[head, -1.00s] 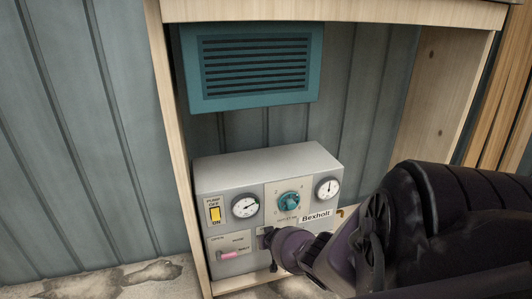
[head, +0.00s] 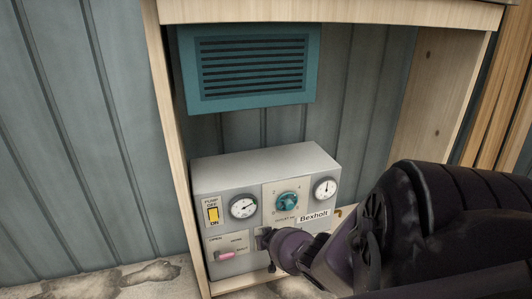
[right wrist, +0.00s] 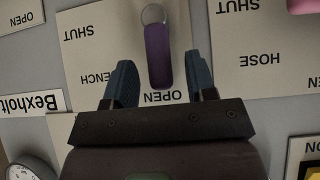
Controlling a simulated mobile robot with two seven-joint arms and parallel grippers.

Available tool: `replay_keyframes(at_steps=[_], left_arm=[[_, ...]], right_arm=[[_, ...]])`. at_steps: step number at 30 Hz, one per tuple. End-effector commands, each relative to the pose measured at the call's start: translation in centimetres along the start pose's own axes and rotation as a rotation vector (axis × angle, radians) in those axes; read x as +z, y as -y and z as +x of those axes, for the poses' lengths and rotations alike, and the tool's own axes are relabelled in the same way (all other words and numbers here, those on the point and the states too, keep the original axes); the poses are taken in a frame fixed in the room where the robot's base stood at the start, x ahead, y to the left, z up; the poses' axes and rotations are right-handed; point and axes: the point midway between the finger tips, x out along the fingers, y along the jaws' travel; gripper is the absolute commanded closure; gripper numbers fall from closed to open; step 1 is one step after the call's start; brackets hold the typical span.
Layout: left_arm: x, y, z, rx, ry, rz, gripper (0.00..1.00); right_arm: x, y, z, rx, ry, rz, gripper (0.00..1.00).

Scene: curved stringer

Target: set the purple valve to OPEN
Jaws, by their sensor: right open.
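The purple valve handle (right wrist: 160,55) shows in the right wrist view, which sees the panel upside down. A metal ring is at its one end; its other end lies close beside the word OPEN on its pale label plate (right wrist: 85,60). The word SHUT is printed off to the side of the handle. My right gripper (right wrist: 160,80) is open, with one finger on each side of the handle and a visible gap at both. In the head view my right gripper (head: 265,239) is at the panel front and hides the purple valve.
The grey panel box (head: 265,163) stands inside a wooden frame. A pink handle (head: 226,255) is left of my gripper. A yellow pump switch (head: 213,215), two gauges and a teal knob (head: 287,200) sit above. A teal vent (head: 255,65) hangs higher.

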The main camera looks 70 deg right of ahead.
Motion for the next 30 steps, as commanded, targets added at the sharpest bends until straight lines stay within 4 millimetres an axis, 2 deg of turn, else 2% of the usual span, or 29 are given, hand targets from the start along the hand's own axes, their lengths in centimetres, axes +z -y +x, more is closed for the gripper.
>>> replay_keyframes(at_steps=[1,7,21,30], left_arm=[[-0.7,0.1,-0.1,-0.002,-0.006,0.005,0.49],[-1.2,0.0,-0.4,0.011,0.055,0.039,0.49],[-0.6,0.8,-1.8,-0.009,0.101,-0.066,0.49],[0.2,0.9,-2.3,-0.013,0.125,-0.095,0.49]], right_arm=[[-0.6,0.3,-0.6,-0.005,-0.005,0.005,0.49],[-1.1,0.6,-2.9,-0.010,-0.011,0.012,0.49],[-0.9,0.4,-9.0,-0.008,-0.009,0.009,0.49],[-0.3,0.1,-10.5,-0.002,-0.002,0.002,0.49]])
